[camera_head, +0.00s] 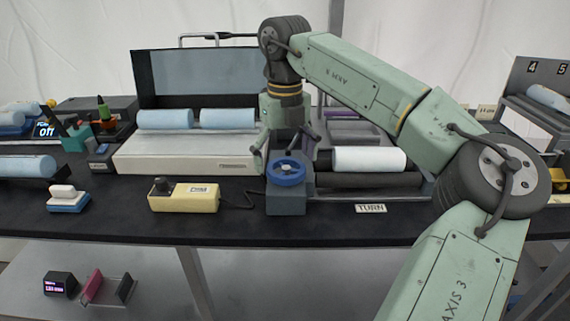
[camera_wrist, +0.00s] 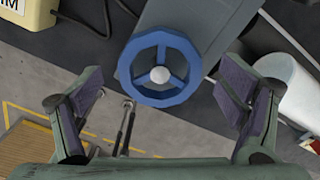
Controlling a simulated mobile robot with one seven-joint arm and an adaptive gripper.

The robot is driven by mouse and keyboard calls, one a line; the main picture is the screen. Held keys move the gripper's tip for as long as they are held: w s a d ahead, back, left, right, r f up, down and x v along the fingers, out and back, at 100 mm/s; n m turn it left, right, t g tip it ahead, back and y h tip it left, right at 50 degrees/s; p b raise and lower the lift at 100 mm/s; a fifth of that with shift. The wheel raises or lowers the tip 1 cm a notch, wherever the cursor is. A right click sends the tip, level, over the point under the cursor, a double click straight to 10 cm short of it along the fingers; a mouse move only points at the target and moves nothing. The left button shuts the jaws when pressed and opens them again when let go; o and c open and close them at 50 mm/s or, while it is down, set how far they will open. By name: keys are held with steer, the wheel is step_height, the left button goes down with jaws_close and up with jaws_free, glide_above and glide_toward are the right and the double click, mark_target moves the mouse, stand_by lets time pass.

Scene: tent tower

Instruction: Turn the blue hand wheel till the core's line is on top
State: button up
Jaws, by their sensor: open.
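The blue hand wheel (camera_head: 287,172) sits on a grey-blue housing (camera_head: 287,201) at the front of the black table. In the wrist view the wheel (camera_wrist: 160,69) shows its three spokes and a pale centre knob. My gripper (camera_wrist: 162,103) is open, with one finger on each side of the wheel and apart from it. In the head view my gripper (camera_head: 286,140) hangs above and just behind the wheel. The white core (camera_head: 369,159) lies on a dark roller bed right of the wheel. No line shows on its visible surface.
A cream box with a black knob (camera_head: 185,197) stands left of the wheel, its cable running to the housing. A "TURN" label (camera_head: 370,208) lies at the right. A white bench unit (camera_head: 188,153) holds two pale blue rolls behind. Bare black tabletop (camera_head: 225,228) is in front.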

steer(key=shift+f, duration=1.2)
steer(key=shift+c, duration=0.5)
steer(key=c, duration=1.1)
